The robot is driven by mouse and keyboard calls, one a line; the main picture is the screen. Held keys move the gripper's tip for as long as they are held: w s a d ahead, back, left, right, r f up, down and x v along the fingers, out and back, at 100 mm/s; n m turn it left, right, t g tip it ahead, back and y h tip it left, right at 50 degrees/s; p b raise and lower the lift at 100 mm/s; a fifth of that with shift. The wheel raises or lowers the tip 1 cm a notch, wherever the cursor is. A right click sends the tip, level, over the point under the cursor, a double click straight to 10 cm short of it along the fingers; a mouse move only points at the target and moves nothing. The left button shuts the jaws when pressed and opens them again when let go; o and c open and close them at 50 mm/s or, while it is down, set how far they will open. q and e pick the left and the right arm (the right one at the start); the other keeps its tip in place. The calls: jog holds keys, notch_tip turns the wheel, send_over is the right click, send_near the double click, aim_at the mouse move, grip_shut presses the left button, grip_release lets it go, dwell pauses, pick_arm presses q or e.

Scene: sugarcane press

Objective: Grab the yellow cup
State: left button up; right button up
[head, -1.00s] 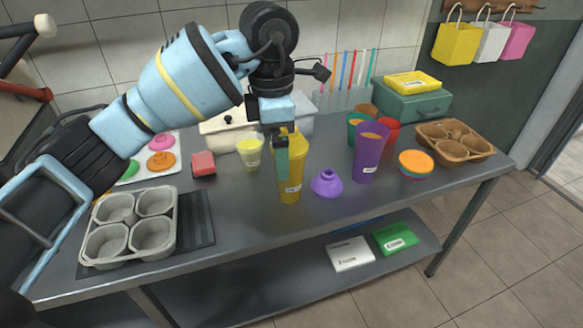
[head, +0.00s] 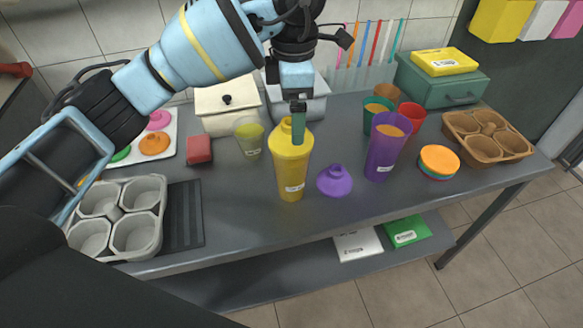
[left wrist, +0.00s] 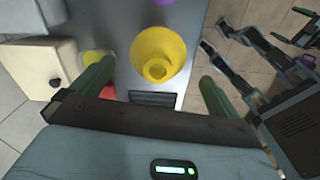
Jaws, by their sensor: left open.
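The tall yellow cup (head: 291,177), with a yellow domed lid and a small white label, stands upright near the middle of the metal table. My left gripper (head: 298,122) is above it, pointing down, with a green finger overlapping the lid in the head view. In the left wrist view the gripper (left wrist: 155,86) is open and empty, with its two green fingers wide apart. The yellow cup's lid (left wrist: 163,47) shows between and beyond them. I cannot tell whether a finger touches it.
A purple lid (head: 334,182) and a tall purple cup (head: 383,153) stand right of the yellow cup. A small yellowish cup (head: 249,138) stands behind left, near a red block (head: 199,150). A grey mould tray (head: 137,226) is at left, a brown one (head: 487,139) at right.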

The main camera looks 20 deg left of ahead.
aim_at(290, 132)
pick_arm(q)
jog(key=f, duration=0.5)
jog(key=shift+a+f+p, duration=0.25)
jog(key=shift+f+p, duration=0.05)
jog(key=shift+f, duration=0.05)
pick_arm(e)
jog(key=shift+w+r, duration=0.45)
jog(key=shift+w, duration=0.3)
pick_arm(q)
jog(key=shift+c, duration=0.3)
pick_arm(e)
jog(key=shift+s, duration=0.1)
pick_arm(q)
jog(key=c, duration=0.7)
jog(key=shift+r, duration=0.1)
jog(key=c, duration=1.2)
pick_arm(e)
jog(key=shift+s+f, duration=0.1)
jog(key=shift+s, duration=0.15)
